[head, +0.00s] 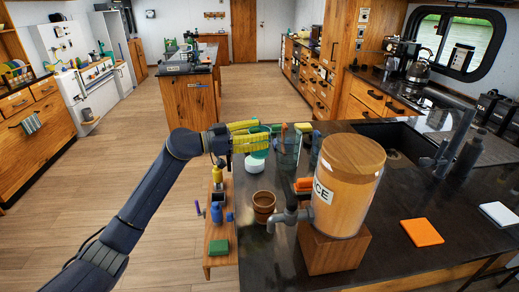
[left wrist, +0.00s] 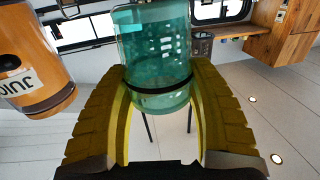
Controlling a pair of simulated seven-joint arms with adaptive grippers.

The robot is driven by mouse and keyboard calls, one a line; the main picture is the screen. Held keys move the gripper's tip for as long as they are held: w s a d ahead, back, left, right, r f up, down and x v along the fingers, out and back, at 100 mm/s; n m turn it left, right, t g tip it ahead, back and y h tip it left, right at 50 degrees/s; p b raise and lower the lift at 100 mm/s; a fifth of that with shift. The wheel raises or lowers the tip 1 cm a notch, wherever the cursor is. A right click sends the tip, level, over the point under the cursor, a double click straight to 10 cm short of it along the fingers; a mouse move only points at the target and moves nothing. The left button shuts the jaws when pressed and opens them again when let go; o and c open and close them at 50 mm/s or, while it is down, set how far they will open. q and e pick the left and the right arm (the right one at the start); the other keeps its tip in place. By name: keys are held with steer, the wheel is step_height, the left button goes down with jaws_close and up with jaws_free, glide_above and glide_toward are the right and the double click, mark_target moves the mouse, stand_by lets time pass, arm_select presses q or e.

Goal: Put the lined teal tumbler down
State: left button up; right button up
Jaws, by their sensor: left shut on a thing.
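The teal tumbler (left wrist: 158,60) is see-through and fills the gap between the yellow fingers of my left gripper (left wrist: 160,105) in the left wrist view. A dark band crosses it near its lower end in that view. In the head view my left gripper (head: 250,138) is shut on it above the counter's left edge; the fingers hide most of the tumbler there. A white round item (head: 254,164) shows just below the fingers. My right gripper is not in view.
A juice dispenser (head: 345,190) stands on a wooden block (head: 335,250) on the dark counter. A brown pot (head: 263,204) is left of its tap.

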arm_select(q)
steer(key=shift+s+r, duration=0.1)
steer(key=shift+r, duration=1.2)
steer(key=s+a+f, duration=0.9)
steer(key=s+f, duration=0.4)
steer(key=s, duration=0.1)
steer(key=s+a+f, duration=0.2)
steer(key=s, duration=0.6)
steer(key=s+a+f, duration=0.2)
steer(key=s+f, duration=0.1)
steer(key=s, duration=0.6)
steer(key=x, duration=1.4)
steer(key=shift+w+d+r, duration=0.1)
steer(key=shift+w+r, duration=0.05)
steer(key=shift+w, duration=0.3)
steer(key=shift+x, duration=1.1)
steer(key=shift+w+d+f, duration=0.15)
steer(key=shift+d+f, duration=0.15)
steer(key=shift+f, duration=0.4)
steer(key=shift+f, duration=0.15)
